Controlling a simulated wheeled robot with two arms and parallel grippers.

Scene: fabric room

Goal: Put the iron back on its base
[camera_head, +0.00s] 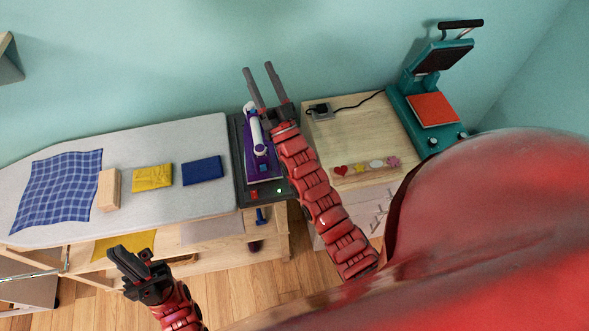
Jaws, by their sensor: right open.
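The iron (262,166), purple with a white handle, is at the right end of the ironing board. It appears to lie over a dark grey base (270,197) with a red and a lit control at its near edge. Whether it is fully seated cannot be told. My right gripper (258,68) is open, its two fingers pointing to the back wall, just beyond and right of the iron's handle. Nothing shows between its fingers. My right wrist hides part of the base's right side. My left gripper (128,259) is low at front left, away from the iron; its jaw opening is unclear.
The ironing board (205,140) holds a blue checked cloth (60,185), a wooden block (109,189), and folded yellow (153,177) and blue (202,170) cloths. Right are a wooden cabinet (335,140) with a socket and patches, and a teal heat press (410,110).

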